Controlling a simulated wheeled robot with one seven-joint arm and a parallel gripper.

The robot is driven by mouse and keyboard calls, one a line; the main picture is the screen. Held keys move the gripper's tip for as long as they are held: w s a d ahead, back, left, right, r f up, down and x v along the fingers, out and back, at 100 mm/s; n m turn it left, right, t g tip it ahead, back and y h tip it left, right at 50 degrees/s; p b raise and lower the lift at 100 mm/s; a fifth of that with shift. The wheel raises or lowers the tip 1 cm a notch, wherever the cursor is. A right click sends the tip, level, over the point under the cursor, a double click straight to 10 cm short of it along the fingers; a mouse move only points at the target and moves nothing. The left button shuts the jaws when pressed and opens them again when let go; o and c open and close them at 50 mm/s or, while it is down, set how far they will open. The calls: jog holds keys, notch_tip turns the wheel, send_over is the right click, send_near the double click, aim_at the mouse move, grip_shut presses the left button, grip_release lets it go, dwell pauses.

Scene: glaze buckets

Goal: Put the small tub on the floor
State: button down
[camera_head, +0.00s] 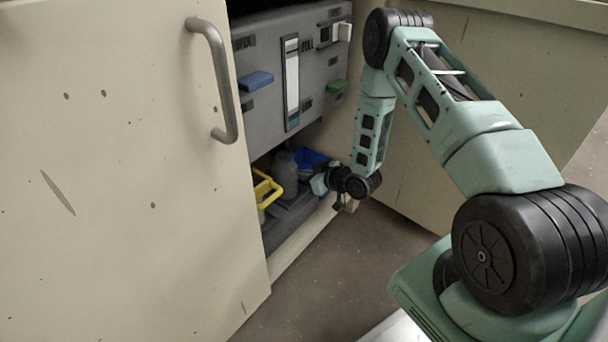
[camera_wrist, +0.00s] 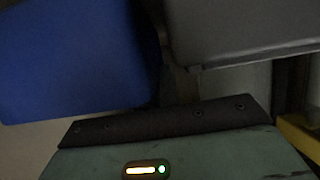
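Low in the open cabinet, a blue tub-like object (camera_head: 312,157) shows behind my gripper (camera_head: 322,185). A grey rounded container (camera_head: 286,172) stands to its left, and a yellow-handled item (camera_head: 266,187) is farther left. I cannot tell for sure which is the small tub. My gripper is at the cabinet opening, close to the blue object. In the wrist view a large blue surface (camera_wrist: 75,58) fills the upper left and a grey block (camera_wrist: 240,30) the upper right. My fingertips cannot be made out, so opening and grasp are unclear.
A grey panelled unit (camera_head: 270,85) with blue and green tabs hangs above the low space. A cream cabinet door (camera_head: 120,170) with a metal handle (camera_head: 222,80) is at left. Another cream panel (camera_head: 510,75) is behind my arm. Brown floor (camera_head: 335,265) is bare in front.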

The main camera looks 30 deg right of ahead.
jog(key=shift+f, duration=0.5)
dwell(0.4)
